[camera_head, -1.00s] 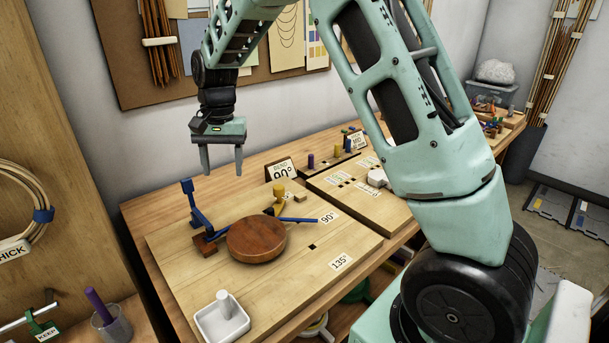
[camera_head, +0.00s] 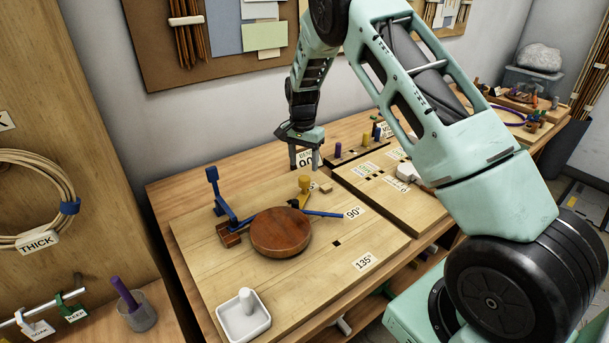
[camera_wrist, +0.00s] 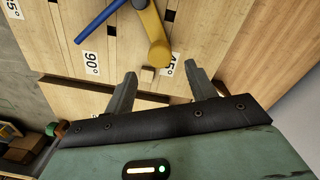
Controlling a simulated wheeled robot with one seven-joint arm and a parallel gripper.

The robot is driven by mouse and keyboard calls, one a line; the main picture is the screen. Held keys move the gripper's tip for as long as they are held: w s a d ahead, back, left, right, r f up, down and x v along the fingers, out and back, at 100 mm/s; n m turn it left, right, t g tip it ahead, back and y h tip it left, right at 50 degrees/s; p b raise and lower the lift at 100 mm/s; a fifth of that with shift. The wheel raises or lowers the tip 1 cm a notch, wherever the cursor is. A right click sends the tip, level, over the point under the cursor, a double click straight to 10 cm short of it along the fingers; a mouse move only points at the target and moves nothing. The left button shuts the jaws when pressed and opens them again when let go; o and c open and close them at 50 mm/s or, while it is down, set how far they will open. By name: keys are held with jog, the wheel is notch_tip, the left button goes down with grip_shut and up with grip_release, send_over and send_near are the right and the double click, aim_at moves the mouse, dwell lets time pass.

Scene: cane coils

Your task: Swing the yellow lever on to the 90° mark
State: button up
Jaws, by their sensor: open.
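The yellow lever shows in the head view as an upright yellow knob (camera_head: 304,184) behind the round wooden disc (camera_head: 281,231). In the wrist view the lever (camera_wrist: 153,35) points toward the 45° label (camera_wrist: 175,65), to one side of the 90° label (camera_wrist: 91,62). The 90° mark (camera_head: 353,212) is at the board's right side in the head view. A blue rod (camera_head: 322,213) runs past the disc with its end near that mark. My gripper (camera_head: 306,164) is open and empty, above the board's far edge, just behind the lever and apart from it.
A blue upright clamp handle (camera_head: 214,189) is left of the disc, and a white tray (camera_head: 243,328) is at the front.

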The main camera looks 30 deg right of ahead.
aim_at(305, 177)
notch_tip(305, 177, down, 7)
jog(key=shift+s+p, duration=0.1)
jog(key=shift+p, duration=0.7)
grip_shut()
